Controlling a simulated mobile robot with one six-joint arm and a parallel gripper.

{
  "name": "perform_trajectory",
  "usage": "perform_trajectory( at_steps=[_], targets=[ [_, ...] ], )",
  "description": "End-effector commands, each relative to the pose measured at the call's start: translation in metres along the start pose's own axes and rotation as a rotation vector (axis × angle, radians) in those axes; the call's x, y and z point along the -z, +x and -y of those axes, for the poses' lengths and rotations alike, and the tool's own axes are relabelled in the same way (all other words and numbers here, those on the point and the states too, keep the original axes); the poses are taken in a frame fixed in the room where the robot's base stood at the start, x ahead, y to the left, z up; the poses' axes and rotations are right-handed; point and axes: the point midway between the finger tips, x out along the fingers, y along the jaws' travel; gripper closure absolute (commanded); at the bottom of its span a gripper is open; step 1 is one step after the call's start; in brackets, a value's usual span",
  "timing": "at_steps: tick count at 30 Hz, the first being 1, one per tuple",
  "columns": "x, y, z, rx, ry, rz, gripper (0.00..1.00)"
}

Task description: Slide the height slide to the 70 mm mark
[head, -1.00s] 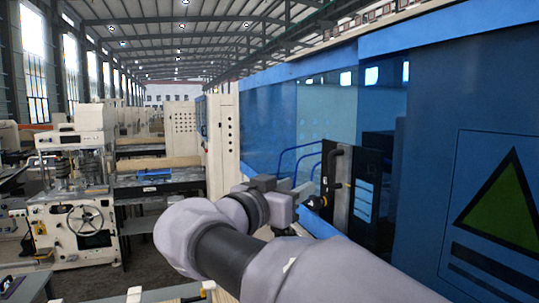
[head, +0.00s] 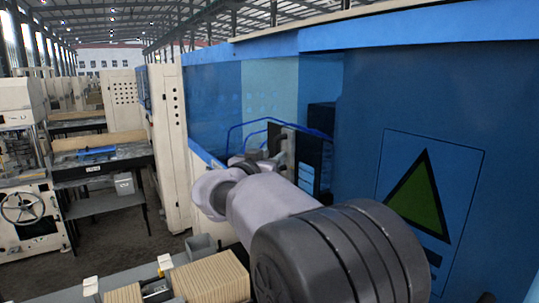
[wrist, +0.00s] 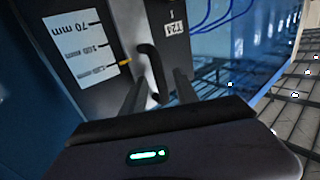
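The height slide's black bent handle (wrist: 152,68) is in the middle of the wrist view, on a grey plate. A yellow pointer (wrist: 125,63) sits left of it, about level with the lowest of the scale's visible ticks. The white scale (wrist: 84,46) has 70 mm at its top; the lower labels are blurred. My gripper (wrist: 160,80) is open, its two fingers apart on either side of the handle's lower part. Contact cannot be told. In the head view my gripper (head: 252,158) is small beside the dark slide panel (head: 310,165), and my arm hides part of it.
Blue machine panels (head: 400,110) stand close on the right. Blue bent rails (wrist: 215,15) run near the slide. A stack of tan boards (head: 210,278) and a grey bin (head: 200,248) are low in front.

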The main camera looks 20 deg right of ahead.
Motion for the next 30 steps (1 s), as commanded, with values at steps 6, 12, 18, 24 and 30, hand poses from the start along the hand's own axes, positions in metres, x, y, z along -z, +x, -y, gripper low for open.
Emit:
perform_trajectory(
  at_steps=[6, 12, 18, 24, 30],
  targets=[
    [0.0000, -0.0005, 0.0001, 0.000, 0.000, 0.000, 0.95],
    [0.0001, -0.0006, 0.0001, 0.000, 0.000, 0.000, 1.00],
    [0.0001, -0.0006, 0.0001, 0.000, -0.001, 0.000, 1.00],
    [0.0002, -0.0007, 0.0001, 0.000, 0.000, 0.000, 1.00],
    [0.0003, -0.0007, 0.0001, 0.000, 0.000, 0.000, 1.00]
  ],
)
